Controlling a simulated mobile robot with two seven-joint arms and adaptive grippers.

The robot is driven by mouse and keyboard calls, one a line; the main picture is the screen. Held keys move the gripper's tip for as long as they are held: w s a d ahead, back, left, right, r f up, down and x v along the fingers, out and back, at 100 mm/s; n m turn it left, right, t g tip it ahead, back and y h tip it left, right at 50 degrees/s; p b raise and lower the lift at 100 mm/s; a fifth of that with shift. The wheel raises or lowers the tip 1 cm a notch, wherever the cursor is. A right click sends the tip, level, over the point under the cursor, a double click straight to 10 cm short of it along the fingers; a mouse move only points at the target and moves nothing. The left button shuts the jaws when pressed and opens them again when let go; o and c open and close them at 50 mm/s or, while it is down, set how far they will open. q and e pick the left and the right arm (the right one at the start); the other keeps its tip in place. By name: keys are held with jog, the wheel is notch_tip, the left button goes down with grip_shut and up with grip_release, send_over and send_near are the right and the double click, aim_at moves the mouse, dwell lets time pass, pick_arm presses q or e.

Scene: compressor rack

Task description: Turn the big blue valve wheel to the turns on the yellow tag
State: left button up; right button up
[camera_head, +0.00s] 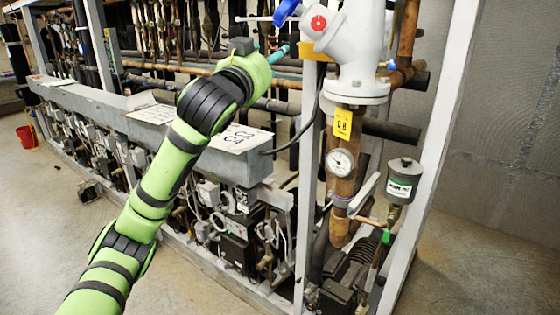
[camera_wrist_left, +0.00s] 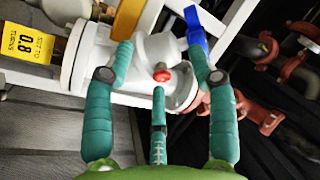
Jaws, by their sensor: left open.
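The blue valve wheel (camera_head: 287,10) shows only as a small blue piece at the top of the head view, left of the white valve body (camera_head: 358,50). In the left wrist view a blue part (camera_wrist_left: 196,32) stands just beyond the right fingertip; I cannot tell whether they touch. The yellow tag (camera_head: 343,123) hangs below the valve flange; in the wrist view the tag (camera_wrist_left: 30,42) reads "SET TO 0.8 TURNS". My left gripper (camera_wrist_left: 159,64) has its teal fingers spread, with the valve body and a red knob (camera_wrist_left: 161,75) behind them. My right gripper is out of view.
A round gauge (camera_head: 340,162) and a grey canister (camera_head: 403,180) sit below the valve. White rack posts (camera_head: 446,130) and copper pipes surround it. An orange-yellow part (camera_wrist_left: 127,18) is near the left fingertip. Open floor lies left, with a red bucket (camera_head: 26,137).

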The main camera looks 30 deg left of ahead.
pick_arm(q)
jog(key=w+a+f+g, duration=0.1)
jog(key=w+f, duration=0.4)
jog(key=f, duration=0.8)
jog(key=w+a+f+n+g+b, duration=0.1)
jog(key=w+f+g, duration=0.2)
jog(key=f, duration=1)
jog(key=shift+w+f+h, duration=0.2)
jog(key=shift+w+h, duration=0.2)
jog(key=shift+w, duration=0.6)
jog(key=shift+r, duration=0.1)
